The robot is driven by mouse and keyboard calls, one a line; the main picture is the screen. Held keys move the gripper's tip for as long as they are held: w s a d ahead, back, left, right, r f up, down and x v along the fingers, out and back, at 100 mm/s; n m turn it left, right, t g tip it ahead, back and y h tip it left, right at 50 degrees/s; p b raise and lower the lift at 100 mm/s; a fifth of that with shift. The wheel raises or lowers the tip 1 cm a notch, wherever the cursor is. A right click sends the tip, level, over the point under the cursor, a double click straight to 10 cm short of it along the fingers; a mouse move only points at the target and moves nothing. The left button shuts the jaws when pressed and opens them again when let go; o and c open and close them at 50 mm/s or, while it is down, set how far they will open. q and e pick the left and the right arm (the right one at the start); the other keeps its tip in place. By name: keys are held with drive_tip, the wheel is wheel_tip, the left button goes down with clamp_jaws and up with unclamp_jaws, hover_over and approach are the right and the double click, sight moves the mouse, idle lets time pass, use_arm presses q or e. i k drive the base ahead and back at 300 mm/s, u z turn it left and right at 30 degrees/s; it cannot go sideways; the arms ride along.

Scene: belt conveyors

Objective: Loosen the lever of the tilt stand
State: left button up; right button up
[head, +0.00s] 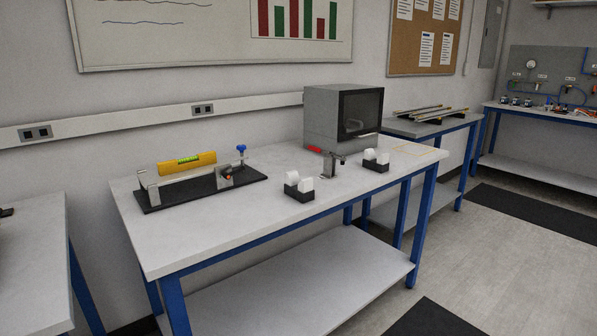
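The tilt stand (160,200) is on the left part of the white workbench in the head view. It has a black base plate with a pale metal beam along it. A yellow spirit level (200,161) with a green vial lies along the top of the beam. A blue knob or lever (241,149) stands up at the right end of the stand, above a metal bracket. An orange spot shows low on that bracket. Whether the lever is tight cannot be told from here. Neither of my grippers is in view.
The white workbench (229,222) has clear space in front of the stand. To the right are two black holders with white rolls (300,183) (376,158), a small metal fixture (329,165), a red object (314,149) and a grey box with a dark window (343,117).

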sight(226, 175)
drive_tip(key=z, duration=1.55)
drive_tip(key=i, duration=1.55)
drive_tip(key=u, duration=3.25)
